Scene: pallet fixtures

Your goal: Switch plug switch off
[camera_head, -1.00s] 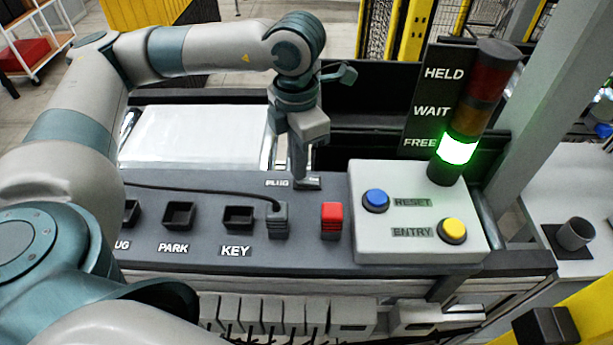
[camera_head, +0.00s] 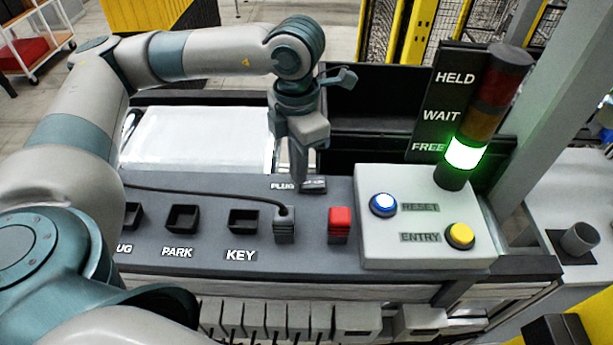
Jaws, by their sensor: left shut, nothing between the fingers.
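The plug switch (camera_head: 315,186) is a small dark rocker beside the white PLUG label at the back edge of the dark grey panel (camera_head: 215,262). My left gripper (camera_head: 299,186) points down at it with its fingers shut and empty. The fingertips are at the switch's left side and cover part of it. I cannot tell whether they touch it, or which way the rocker is tilted. My right gripper is not in view.
A grey plug (camera_head: 284,226) with a black cable and a red block (camera_head: 340,226) stand on the panel. A pale box carries a blue RESET button (camera_head: 383,205) and a yellow ENTRY button (camera_head: 459,236). The light tower (camera_head: 466,155) glows green at FREE.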

